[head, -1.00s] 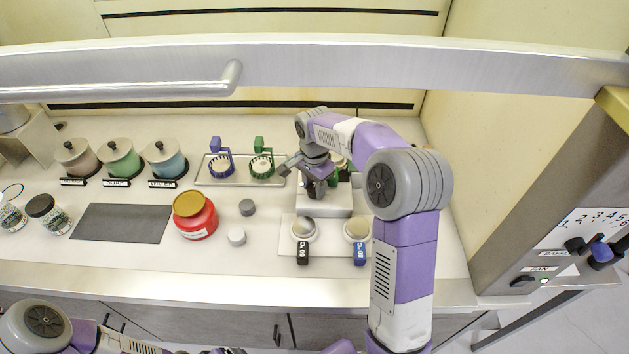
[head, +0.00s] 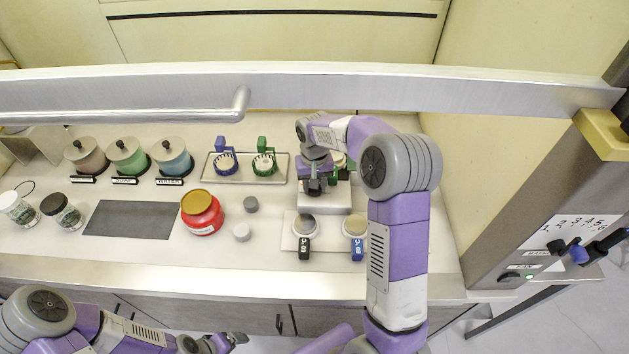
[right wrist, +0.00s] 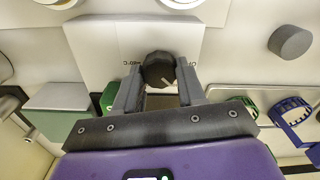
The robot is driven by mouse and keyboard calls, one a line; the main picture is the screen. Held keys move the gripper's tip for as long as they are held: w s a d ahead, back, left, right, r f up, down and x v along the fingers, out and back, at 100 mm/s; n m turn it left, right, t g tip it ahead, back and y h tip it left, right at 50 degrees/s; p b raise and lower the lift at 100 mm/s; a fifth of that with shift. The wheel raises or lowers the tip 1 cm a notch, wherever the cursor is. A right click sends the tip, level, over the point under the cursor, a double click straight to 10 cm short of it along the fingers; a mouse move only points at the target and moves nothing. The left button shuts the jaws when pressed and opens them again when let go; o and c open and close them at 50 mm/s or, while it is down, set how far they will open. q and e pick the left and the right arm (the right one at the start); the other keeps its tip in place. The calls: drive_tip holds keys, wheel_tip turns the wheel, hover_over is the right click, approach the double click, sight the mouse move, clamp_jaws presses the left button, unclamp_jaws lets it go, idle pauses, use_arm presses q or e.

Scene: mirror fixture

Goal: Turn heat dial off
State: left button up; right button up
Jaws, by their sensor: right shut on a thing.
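In the head view, the white heater (head: 326,201) is partly behind my right gripper (head: 315,188), and the dial cannot be made out. My left gripper (head: 222,342) is low at the bottom edge, away from the heater; its jaws are unclear.
A metal tray (head: 280,178) with blue and green holders stands left of the heater. A white plate with two round lids (head: 305,225) lies in front. A red jar (head: 202,213) and a dark mat (head: 130,218) are further left. A metal rail (head: 400,87) crosses above.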

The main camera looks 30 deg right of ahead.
drive_tip(key=n+p, duration=0.1)
drive_tip(key=n, duration=0.3)
drive_tip(key=shift+n, duration=0.3)
drive_tip(key=n+p, duration=0.1)
drive_tip(key=n, duration=0.3)
drive_tip(key=shift+a, duration=0.1)
drive_tip(key=shift+n+p, duration=0.3)
drive_tip(key=o, duration=1.1)
drive_tip(key=shift+c, duration=0.2)
drive_tip(key=shift+r, duration=0.15)
